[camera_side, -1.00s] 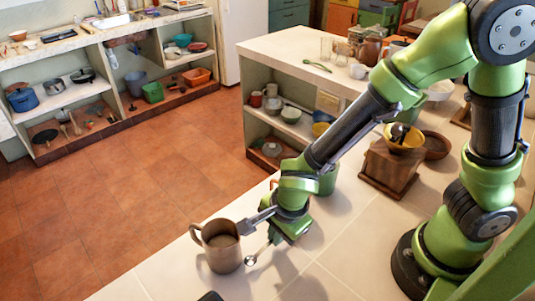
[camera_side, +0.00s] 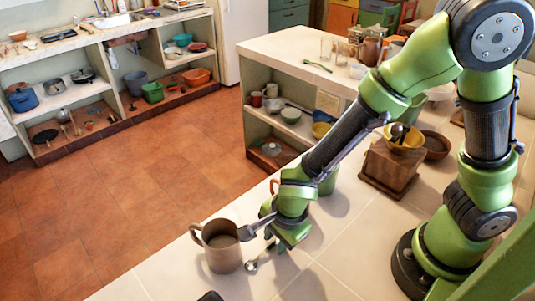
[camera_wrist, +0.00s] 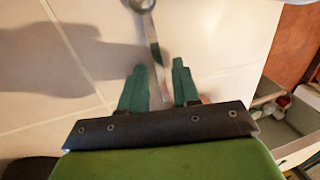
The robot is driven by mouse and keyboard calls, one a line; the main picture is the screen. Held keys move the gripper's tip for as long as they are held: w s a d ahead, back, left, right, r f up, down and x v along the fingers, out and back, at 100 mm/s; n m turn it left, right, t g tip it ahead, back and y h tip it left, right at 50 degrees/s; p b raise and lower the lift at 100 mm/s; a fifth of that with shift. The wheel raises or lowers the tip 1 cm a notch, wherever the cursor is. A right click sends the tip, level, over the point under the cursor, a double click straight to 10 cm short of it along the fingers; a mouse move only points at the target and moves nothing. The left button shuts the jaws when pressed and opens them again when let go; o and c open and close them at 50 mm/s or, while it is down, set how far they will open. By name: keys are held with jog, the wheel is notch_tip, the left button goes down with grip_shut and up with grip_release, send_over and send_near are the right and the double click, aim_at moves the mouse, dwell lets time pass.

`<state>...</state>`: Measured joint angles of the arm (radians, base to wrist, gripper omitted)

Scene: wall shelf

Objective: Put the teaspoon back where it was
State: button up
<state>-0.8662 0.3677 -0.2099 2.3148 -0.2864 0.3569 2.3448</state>
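The silver teaspoon (camera_side: 251,266) is at the counter surface, its bowl just right of the base of a brown mug (camera_side: 223,255). Its handle runs up and right toward my gripper (camera_side: 258,238). I cannot tell whether the whole spoon rests on the counter. In the wrist view the spoon (camera_wrist: 153,38) has its bowl at the top edge and its handle passing between the two teal fingers of my gripper (camera_wrist: 159,82). The fingers stand apart, with a gap showing beside the handle. The handle's far end is hidden by my gripper.
A dark object (camera_side: 210,296) is cut off at the bottom edge. A wooden grinder with a yellow bowl (camera_side: 392,165) stands to the right on the pale tiled counter (camera_side: 325,255). A green utensil (camera_side: 318,66) lies on the farther counter. The counter's left edge drops to the floor.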

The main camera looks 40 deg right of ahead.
jog(key=v, duration=1.1)
jog(key=s+d+r+n+t+y, duration=0.1)
jog(key=d+r+n+t, duration=0.3)
jog(key=d+r+n, duration=0.9)
jog(key=shift+s+d+n+t+y, duration=0.4)
jog(key=shift+d+n+y, duration=0.1)
jog(key=shift+d, duration=0.65)
